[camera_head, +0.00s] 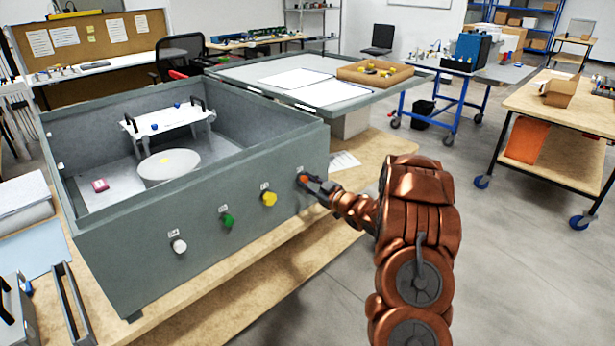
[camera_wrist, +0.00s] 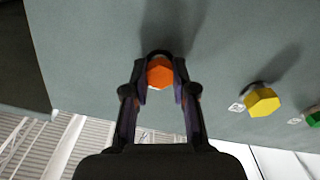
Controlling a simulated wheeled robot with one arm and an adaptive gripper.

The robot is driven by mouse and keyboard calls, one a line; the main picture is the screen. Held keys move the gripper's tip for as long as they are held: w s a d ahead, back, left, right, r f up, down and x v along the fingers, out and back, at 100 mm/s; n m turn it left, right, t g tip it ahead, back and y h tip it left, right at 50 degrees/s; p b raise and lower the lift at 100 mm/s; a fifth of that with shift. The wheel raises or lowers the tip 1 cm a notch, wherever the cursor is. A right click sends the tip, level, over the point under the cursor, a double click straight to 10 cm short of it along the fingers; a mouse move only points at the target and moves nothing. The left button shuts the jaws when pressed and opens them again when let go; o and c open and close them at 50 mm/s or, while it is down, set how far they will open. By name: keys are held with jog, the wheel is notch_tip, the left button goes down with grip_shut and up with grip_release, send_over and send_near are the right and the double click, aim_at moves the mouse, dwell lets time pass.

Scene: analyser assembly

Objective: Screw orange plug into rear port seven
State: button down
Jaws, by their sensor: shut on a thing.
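The orange plug (camera_head: 303,179) is at the right end of the grey case's front wall (camera_head: 250,239). In the wrist view the orange plug (camera_wrist: 160,73) shows its hexagonal head between my fingertips. My gripper (camera_head: 312,184) is shut on it, with one finger on each side; it also shows in the wrist view (camera_wrist: 160,80). The plug's head is close against the wall. How deep it sits in the port is hidden. Beside it along the wall are a yellow plug (camera_head: 269,199), a green plug (camera_head: 228,220) and a white plug (camera_head: 179,245), each at a labelled port.
The open case stands on a wooden bench (camera_head: 282,275). Inside are a white bracket (camera_head: 168,119) and a white disc (camera_head: 169,166). A wooden tray (camera_head: 375,73) and papers lie on the grey panel behind.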

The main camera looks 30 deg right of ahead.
jog(key=shift+r+m+p, duration=0.15)
jog(key=shift+m+p, duration=1.2)
jog(key=shift+p, duration=0.65)
jog(key=shift+r+m+p, duration=0.15)
jog(key=shift+m+p, duration=1.2)
jog(key=shift+p, duration=0.65)
jog(key=m+p, duration=0.3)
jog(key=p, duration=0.1)
jog(key=shift+m, duration=0.4)
jog(key=shift+f+m, duration=0.2)
jog(key=shift+m, duration=0.4)
jog(key=c, duration=1.1)
grip_release()
jog(key=shift+o, duration=0.2)
jog(key=shift+f, duration=0.1)
